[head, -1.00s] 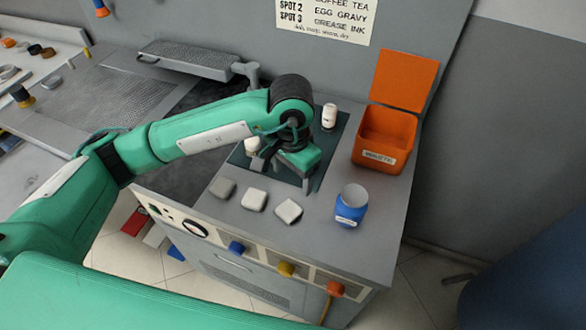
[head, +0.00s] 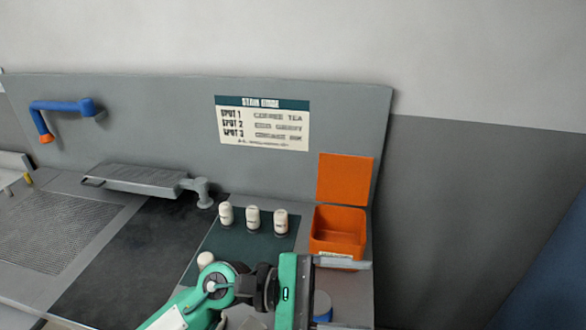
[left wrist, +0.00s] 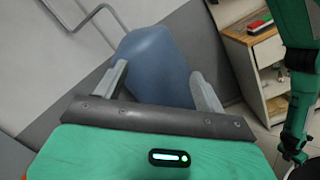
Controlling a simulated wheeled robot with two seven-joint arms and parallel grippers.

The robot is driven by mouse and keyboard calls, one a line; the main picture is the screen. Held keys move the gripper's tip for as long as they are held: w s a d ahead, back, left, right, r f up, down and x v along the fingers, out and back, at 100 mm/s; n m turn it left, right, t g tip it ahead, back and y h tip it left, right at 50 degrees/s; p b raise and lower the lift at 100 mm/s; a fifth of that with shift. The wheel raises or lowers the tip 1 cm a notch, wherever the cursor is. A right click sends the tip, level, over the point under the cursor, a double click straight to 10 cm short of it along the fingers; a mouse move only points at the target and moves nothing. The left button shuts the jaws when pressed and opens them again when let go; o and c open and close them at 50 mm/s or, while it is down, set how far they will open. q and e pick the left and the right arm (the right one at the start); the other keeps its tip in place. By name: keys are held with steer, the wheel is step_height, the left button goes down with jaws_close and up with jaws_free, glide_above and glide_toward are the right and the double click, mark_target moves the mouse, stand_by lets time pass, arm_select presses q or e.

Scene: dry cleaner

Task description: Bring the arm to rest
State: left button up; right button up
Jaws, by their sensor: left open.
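My left gripper (head: 342,266) is in the head view at the bottom, its fingers pointing right just in front of the orange bin. In the left wrist view my left gripper (left wrist: 160,68) has its two grey fingers spread wide, with nothing between them. A large blue rounded thing (left wrist: 155,55) shows beyond the fingers. Whether the fingers touch the bin cannot be told.
The orange bin (head: 320,243) with raised lid stands at the counter's right end. A blue jar (head: 323,300) is partly hidden behind my gripper. White bottles (head: 252,218) stand on the teal mat (head: 225,245). A shelf unit (left wrist: 262,75) shows in the wrist view.

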arm_select(q)
steer(key=w+a+r+n+t+y, duration=0.15)
steer(key=w+a+n+t, duration=0.4)
steer(key=n+t, duration=0.75)
steer(key=w+a+r+n+t+y, duration=0.1)
steer(key=w+a+r+n+t, duration=0.2)
steer(key=w+a+n+t, duration=0.95)
steer(key=s+a+f+n+g+y, duration=0.35)
steer(key=f+n+y, duration=0.5)
steer(key=n, duration=0.55)
steer(key=s+a+f+n+g+y, duration=0.2)
steer(key=s+a+f+n+y, duration=0.15)
steer(key=f+n+y, duration=0.6)
steer(key=s+a+f+n+g+h, duration=0.1)
steer(key=s+a+f+n+g, duration=0.2)
steer(key=s+f+n+g, duration=0.5)
steer(key=s+a+f+n+g+h, duration=0.1)
steer(key=s+a+f+n+g, duration=0.35)
steer(key=s+f, duration=0.7)
step_height(320, 180, down, 28)
steer(key=s+d+n+g, duration=0.1)
steer(key=d, duration=0.1)
steer(key=s+a+f, duration=0.2)
steer(key=s+f, duration=0.8)
steer(key=s+a+f+g, duration=0.1)
steer(key=s+a+f, duration=0.1)
steer(key=s+f, duration=0.7)
steer(key=shift+s+f, duration=0.35)
steer(key=shift+f, duration=0.6)
